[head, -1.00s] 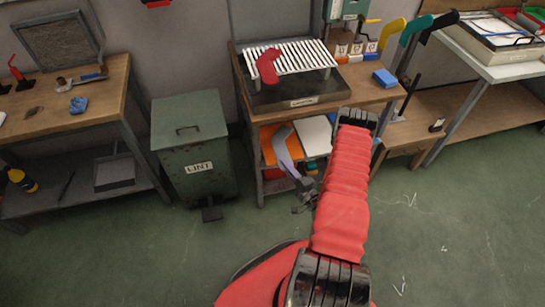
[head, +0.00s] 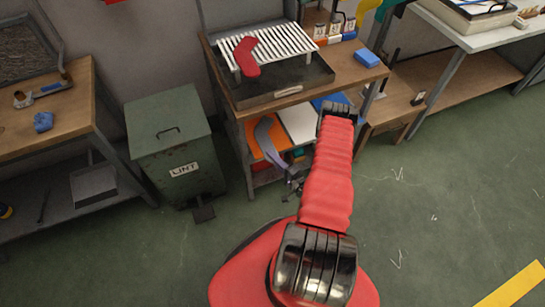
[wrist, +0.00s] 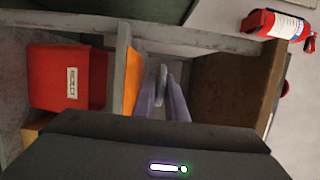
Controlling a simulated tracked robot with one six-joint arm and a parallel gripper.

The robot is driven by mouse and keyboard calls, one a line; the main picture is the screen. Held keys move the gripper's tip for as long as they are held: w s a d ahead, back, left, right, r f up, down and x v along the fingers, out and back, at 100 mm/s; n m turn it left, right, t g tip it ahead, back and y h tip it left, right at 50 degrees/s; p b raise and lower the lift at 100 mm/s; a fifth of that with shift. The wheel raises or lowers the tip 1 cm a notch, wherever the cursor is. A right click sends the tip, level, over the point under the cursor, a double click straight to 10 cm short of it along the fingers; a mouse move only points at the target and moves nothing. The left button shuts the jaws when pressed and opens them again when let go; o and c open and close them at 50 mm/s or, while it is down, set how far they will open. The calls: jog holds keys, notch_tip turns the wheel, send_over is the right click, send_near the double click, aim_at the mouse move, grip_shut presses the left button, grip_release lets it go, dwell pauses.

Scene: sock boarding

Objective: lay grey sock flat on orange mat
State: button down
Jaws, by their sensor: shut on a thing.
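The grey sock (head: 264,133) hangs out ahead of my gripper (head: 274,155), in front of or over the orange mat (head: 282,130) in the head view. My gripper's pale purple fingers are shut on the sock. In the wrist view the sock (wrist: 162,78) shows between the fingers (wrist: 165,102). The orange mat (wrist: 131,82) is seen nearly edge-on to the left, with a gap beside the sock. I cannot tell whether the sock touches the mat anywhere.
The mat lies on a shelf under a wooden bench (head: 355,72). A white sheet (head: 299,124) lies beside it. A red bin (wrist: 68,78) is below. A red sock (head: 247,58) rests on the slatted rack above. A green lint bin (head: 172,150) stands left.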

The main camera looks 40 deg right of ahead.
jog(key=shift+f, duration=2.35)
jog(key=c, duration=1.7)
grip_release()
jog(key=shift+o, duration=0.4)
jog(key=shift+o, duration=1.3)
jog(key=shift+f, duration=0.6)
jog(key=s, duration=0.8)
